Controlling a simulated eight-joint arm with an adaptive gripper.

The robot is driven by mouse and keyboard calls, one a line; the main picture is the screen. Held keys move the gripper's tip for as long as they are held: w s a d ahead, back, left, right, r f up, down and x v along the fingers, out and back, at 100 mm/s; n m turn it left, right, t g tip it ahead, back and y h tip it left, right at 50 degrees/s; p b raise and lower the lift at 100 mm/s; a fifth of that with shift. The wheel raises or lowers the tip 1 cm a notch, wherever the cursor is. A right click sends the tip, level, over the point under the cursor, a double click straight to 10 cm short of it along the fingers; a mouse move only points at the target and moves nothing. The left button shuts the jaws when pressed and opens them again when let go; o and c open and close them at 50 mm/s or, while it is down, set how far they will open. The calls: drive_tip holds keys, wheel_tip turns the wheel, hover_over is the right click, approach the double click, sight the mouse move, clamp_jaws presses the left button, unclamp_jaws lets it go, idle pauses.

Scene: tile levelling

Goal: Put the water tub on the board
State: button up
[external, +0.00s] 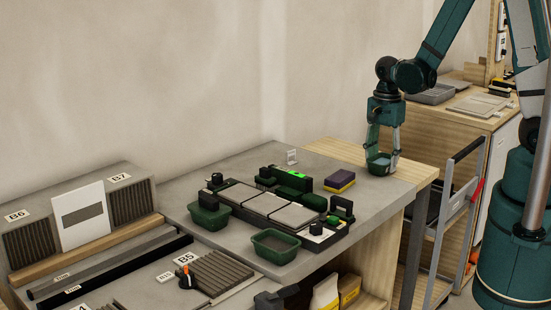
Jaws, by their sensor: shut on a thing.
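My gripper (383,150) is at the right end of the grey bench and points down. It is shut on a small green tub (378,167), which I take to be the water tub. The tub is upright, at or just above the bench; I cannot tell if it touches. A dark levelling board (318,243) with grey tiles lies in the middle of the bench, left of my gripper. Whether this is the task's board is not certain. The tub's contents are hard to see.
Two more green tubs, one at the board's left (210,219) and one in front (276,246), stand close to it. A purple and yellow sponge (340,181) lies between the board and my gripper. A grey trolley (455,200) stands right of the bench.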

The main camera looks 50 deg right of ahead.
drive_tip(key=o, duration=1)
drive_tip(key=shift+r+p, duration=0.85)
drive_tip(key=shift+r, duration=5.25)
drive_tip(key=shift+s+a+r+n+t, duration=0.15)
drive_tip(key=shift+s+r+n+t, duration=1.3)
drive_tip(key=shift+r+n, duration=1.45)
drive_tip(key=shift+s+a+r+n+t, duration=0.2)
drive_tip(key=shift+s+r+n+t, duration=0.75)
drive_tip(key=shift+s+r+n, duration=1.5)
drive_tip(key=shift+s+a+r+n+t, duration=0.15)
drive_tip(key=shift+s+r+n+t, duration=1.05)
drive_tip(key=shift+r+n, duration=2.15)
drive_tip(key=shift+f+n, duration=0.3)
